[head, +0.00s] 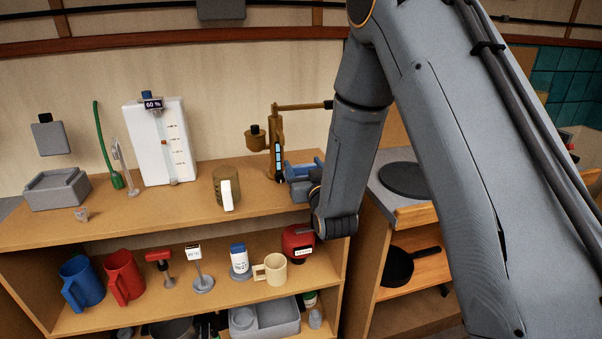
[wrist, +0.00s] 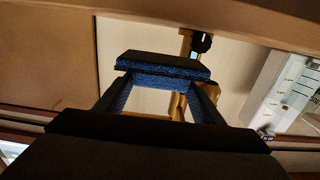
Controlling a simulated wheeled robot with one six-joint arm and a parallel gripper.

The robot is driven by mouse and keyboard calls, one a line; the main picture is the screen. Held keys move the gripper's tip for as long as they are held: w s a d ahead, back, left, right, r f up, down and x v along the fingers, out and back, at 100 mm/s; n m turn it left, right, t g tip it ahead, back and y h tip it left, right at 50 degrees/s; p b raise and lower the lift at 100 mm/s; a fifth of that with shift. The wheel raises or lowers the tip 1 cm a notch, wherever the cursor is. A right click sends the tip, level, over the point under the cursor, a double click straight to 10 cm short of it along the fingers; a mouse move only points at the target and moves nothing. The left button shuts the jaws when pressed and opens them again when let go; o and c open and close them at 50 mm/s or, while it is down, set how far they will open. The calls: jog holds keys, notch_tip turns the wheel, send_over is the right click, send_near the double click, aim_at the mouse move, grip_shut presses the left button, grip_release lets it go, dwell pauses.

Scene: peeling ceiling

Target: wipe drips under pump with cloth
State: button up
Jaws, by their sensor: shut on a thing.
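A brass-coloured pump (head: 277,150) with a side arm stands at the back right of the wooden counter. It also shows partly in the wrist view (wrist: 180,105), behind the cloth. My gripper (head: 303,180) is at the right end of the counter, just right of the pump's base. It is shut on a folded blue cloth (head: 302,165), which shows between the fingers in the wrist view (wrist: 162,68). I cannot tell whether the cloth touches the counter. No drips can be made out; my gripper and the cloth hide part of the surface beside the pump.
An amber mug with a pale handle (head: 226,188) stands left of my gripper. A white gauge panel (head: 160,141), a green-stemmed tool (head: 107,150) and a grey box (head: 56,188) are farther left. Bare counter (head: 150,214) lies between. Mugs and tools fill the shelf below.

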notch_tip(320, 180, up, 4)
jog(key=shift+r+p, duration=0.1)
jog(key=shift+p, duration=0.8)
